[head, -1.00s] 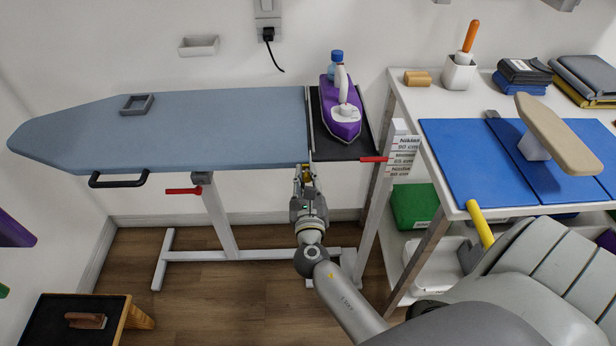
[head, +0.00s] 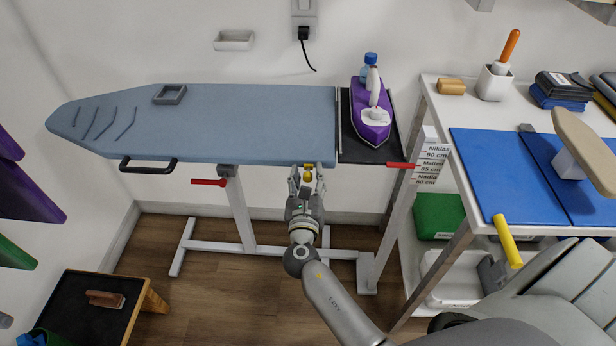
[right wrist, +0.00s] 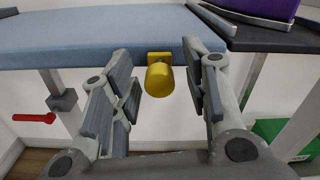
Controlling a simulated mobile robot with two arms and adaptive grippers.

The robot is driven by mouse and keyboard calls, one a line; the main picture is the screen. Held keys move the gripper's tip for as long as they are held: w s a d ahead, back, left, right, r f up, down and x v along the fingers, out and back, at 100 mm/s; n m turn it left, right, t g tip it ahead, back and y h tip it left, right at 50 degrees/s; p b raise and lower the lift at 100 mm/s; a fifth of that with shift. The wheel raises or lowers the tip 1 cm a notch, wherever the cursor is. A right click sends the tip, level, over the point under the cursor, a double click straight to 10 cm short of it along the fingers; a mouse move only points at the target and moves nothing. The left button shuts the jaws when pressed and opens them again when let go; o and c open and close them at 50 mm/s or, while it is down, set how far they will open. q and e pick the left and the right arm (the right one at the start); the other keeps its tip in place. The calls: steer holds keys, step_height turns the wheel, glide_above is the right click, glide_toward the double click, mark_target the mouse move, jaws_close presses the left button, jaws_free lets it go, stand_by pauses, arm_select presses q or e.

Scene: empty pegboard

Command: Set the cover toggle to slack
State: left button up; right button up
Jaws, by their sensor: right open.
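The cover toggle is a yellow knob (right wrist: 160,78) on a small yellow plate at the front edge of the blue ironing board (head: 240,125), near its right end. It also shows as a yellow bit in the head view (head: 308,174). My right gripper (right wrist: 158,90) is open, with one finger on each side of the knob and clear gaps to both. The board's cover shows several dark raised ridges (head: 104,124) at its left end. My left gripper is not in view.
A purple iron (head: 371,118) stands on the black rest (head: 350,142) at the board's right end. Red levers (head: 208,182) and a black handle (head: 148,166) stick out below the board. A white table (head: 435,95) with blue mats stands at the right.

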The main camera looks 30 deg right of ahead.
steer(key=v, duration=1.2)
stand_by(0.3)
steer(key=s+a+f+m+g+y, duration=0.1)
steer(key=s+f+m+g+y, duration=0.15)
steer(key=f, duration=0.75)
steer(key=s+a+f+m+g+y, duration=0.1)
steer(key=s+f+m+g+y, duration=0.2)
steer(key=f, duration=0.8)
steer(key=s+a+f+m+g+y, duration=0.1)
steer(key=s+f+m+g, duration=0.2)
steer(key=f, duration=0.7)
steer(key=s+d+f+m+g+y, duration=0.1)
steer(key=s+d+f+m+g, duration=0.1)
steer(key=s+f+m, duration=0.4)
steer(key=s+d+f+m+g, duration=0.1)
steer(key=s+f+m, duration=0.5)
steer(key=s, duration=0.7)
steer(key=s+d+f+m+g+y, duration=0.1)
steer(key=s+d+f+m+g, duration=0.1)
steer(key=s+f+m, duration=0.4)
steer(key=s+m+g, duration=0.1)
steer(key=s+m, duration=0.2)
steer(key=shift+s+d+y, duration=0.3)
steer(key=shift+s+y, duration=0.05)
